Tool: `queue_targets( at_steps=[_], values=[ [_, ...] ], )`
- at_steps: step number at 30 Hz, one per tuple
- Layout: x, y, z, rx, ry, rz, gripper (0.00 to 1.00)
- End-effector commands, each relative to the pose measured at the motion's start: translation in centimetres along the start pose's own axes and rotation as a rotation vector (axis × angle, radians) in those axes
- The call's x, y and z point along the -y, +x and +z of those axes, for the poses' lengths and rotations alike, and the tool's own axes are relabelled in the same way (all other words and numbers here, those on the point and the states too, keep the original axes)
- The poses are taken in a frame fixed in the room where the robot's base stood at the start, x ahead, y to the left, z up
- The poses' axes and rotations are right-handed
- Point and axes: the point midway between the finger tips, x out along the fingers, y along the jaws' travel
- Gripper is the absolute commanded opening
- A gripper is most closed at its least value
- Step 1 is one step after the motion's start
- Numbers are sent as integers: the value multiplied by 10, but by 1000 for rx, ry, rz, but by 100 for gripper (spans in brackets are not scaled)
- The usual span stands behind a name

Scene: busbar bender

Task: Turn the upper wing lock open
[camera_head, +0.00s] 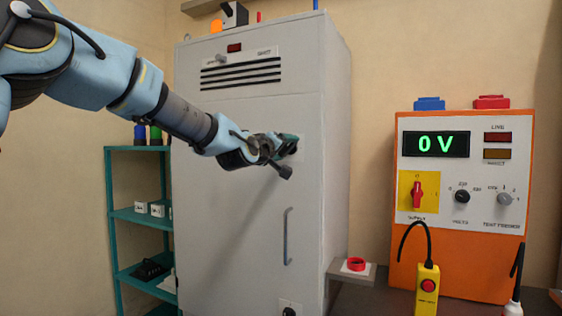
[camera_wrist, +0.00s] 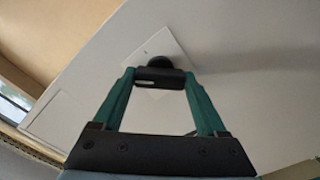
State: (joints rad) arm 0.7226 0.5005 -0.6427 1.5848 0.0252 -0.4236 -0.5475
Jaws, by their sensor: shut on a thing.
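The upper wing lock (camera_wrist: 159,62) is a dark knob on a pale square plate (camera_wrist: 178,46) on the cabinet door. My gripper (camera_wrist: 160,78) has green fingers, and their tips are shut on the dark wing of this lock. In the head view my gripper (camera_head: 289,144) is at the upper right part of the cabinet door and hides most of the lock. I cannot tell the wing's exact angle from these views.
The tall grey cabinet (camera_head: 240,230) has a vertical handle (camera_head: 287,236) below my gripper and a lower lock (camera_head: 290,311) near the bottom. A teal shelf (camera_head: 128,215) stands left. An orange test panel (camera_head: 462,262) reading 0 V stands right.

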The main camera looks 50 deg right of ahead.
Motion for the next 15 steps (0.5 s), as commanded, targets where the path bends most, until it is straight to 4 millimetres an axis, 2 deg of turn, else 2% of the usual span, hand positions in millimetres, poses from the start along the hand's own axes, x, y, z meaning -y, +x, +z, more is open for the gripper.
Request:
queue_targets(
  at_steps=[2, 15],
  values=[
    [5, 0, 2, -3, -74, 1, 0],
    [4, 0, 2, -2, -477, 1, 0]
  ],
)
